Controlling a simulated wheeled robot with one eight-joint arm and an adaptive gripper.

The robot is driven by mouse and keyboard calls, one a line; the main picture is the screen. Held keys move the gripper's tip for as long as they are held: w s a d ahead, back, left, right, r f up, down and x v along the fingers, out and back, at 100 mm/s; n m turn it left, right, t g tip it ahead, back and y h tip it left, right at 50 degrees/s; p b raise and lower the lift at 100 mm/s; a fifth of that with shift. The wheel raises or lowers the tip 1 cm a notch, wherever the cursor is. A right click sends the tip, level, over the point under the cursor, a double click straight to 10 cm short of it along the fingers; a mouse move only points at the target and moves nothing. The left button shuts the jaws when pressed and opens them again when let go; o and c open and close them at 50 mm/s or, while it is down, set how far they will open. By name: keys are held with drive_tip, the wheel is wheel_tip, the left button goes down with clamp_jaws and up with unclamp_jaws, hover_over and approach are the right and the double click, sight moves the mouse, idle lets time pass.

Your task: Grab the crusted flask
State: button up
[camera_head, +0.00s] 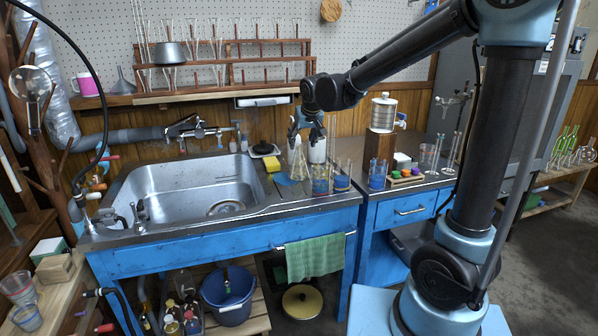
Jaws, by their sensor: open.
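A clear conical flask (299,168) with a pale, yellowish tint stands on the counter right of the sink, its neck pointing up; I take it for the crusted flask, though the crust is too small to make out. My gripper (305,136) is open, pointing down over the flask. Its fingers are around or just in front of the flask's neck; I cannot tell whether they touch it. A white container (317,151) stands close behind on the right.
A yellow sponge (272,164) and a steel sink (190,190) lie to the left. A test-tube rack (265,70) is behind.

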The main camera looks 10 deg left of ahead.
sight(299, 149)
drive_tip(key=shift+x, duration=3)
drive_tip(key=shift+a, duration=0.15)
clamp_jaws()
